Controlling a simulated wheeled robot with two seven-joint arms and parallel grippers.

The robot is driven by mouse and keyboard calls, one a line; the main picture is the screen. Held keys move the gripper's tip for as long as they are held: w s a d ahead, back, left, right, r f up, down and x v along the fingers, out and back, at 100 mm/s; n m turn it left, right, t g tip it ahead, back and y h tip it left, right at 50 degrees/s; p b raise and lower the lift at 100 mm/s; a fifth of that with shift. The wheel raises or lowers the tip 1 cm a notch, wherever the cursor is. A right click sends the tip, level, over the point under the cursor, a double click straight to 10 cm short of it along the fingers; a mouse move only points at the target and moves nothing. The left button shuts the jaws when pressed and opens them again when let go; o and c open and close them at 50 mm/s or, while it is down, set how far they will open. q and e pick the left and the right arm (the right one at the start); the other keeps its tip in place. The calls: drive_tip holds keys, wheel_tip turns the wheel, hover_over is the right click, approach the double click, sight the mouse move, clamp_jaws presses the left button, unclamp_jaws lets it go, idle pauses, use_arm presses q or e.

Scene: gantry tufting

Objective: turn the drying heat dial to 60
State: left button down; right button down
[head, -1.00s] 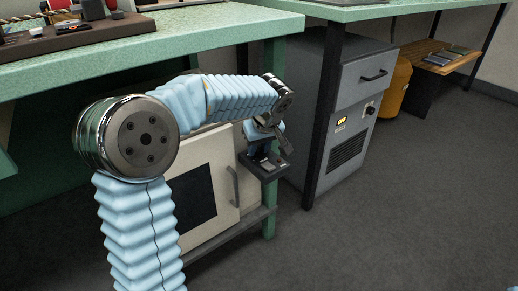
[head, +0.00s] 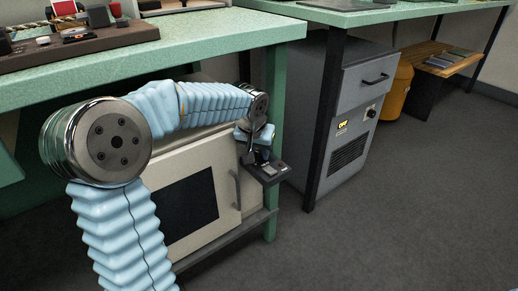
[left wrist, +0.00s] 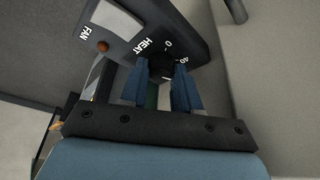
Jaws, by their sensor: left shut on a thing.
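The heat dial (left wrist: 163,68) is a dark knob on a dark control panel (left wrist: 122,45) marked HEAT, with a 0 and another number printed around it. My left gripper (left wrist: 162,85) has its two blue fingers on either side of the dial, shut on it. The fingers cover much of the dial, and I cannot read its setting. In the head view the panel (head: 271,176) juts from the right side of a beige cabinet (head: 228,215) under the green bench, with my left gripper (head: 262,155) at it. My right gripper is out of view.
The green bench top (head: 215,42) is above my arm, and its leg (head: 274,110) stands behind the panel. The grey floor (head: 400,210) is clear. The FAN label (left wrist: 83,33) is beside HEAT.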

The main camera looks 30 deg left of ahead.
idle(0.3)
use_arm(q)
drive_tip(key=c, duration=0.8)
unclamp_jaws()
drive_tip(key=shift+c, duration=0.2)
drive_tip(key=p+v, duration=0.2)
drive_tip(key=v, duration=1.2)
drive_tip(key=shift+p, duration=0.35)
drive_tip(key=shift+a, duration=0.1)
